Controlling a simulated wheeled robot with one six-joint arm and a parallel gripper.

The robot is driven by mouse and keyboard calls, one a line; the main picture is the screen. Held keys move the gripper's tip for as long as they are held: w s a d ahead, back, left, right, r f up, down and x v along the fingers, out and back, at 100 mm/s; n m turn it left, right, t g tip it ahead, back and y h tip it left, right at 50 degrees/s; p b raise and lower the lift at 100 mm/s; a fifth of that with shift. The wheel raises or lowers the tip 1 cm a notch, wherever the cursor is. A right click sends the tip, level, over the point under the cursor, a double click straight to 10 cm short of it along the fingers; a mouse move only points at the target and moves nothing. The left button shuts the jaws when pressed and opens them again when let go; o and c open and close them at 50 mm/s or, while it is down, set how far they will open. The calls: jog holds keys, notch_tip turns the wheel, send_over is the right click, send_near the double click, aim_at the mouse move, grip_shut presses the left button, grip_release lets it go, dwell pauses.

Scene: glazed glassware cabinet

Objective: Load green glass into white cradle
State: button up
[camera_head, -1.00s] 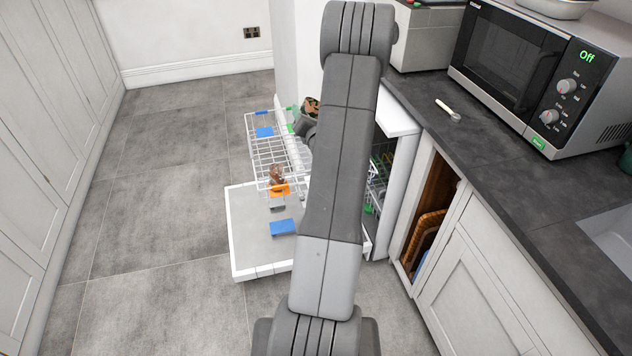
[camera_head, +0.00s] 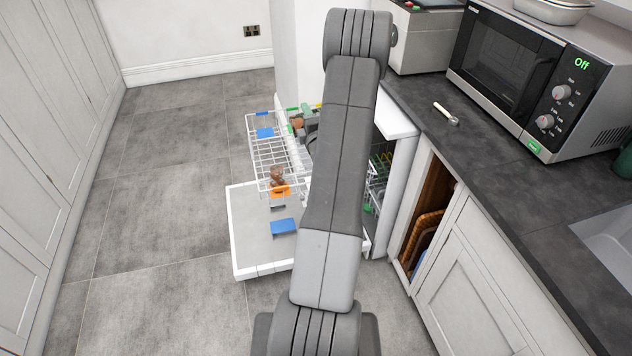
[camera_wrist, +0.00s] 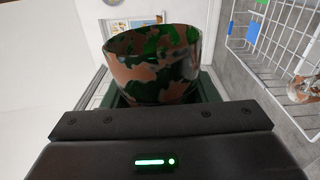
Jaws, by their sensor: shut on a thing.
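The green glass (camera_wrist: 150,68) with brown camouflage-like patches fills the middle of the wrist view, its open rim toward the top. My gripper (camera_wrist: 156,98) is shut on it, with dark green fingers beside its lower part. In the head view my arm covers most of the gripper, and a small part of it shows beside the upper rack. I cannot pick out a white cradle; blue, orange and green holders show on the rack.
The dishwasher door (camera_head: 250,235) is folded down, with a blue block (camera_head: 283,226) on it. The white wire rack (camera_head: 268,155) is pulled out above it and holds a brown patterned glass (camera_head: 277,175) by an orange holder. A counter with a microwave (camera_head: 515,75) stands on the right.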

jog(key=m+p, duration=0.2)
jog(key=m, duration=0.3)
jog(key=shift+r+m, duration=0.15)
jog(key=shift+m, duration=0.25)
jog(key=m+p, duration=0.1)
jog(key=m, duration=0.3)
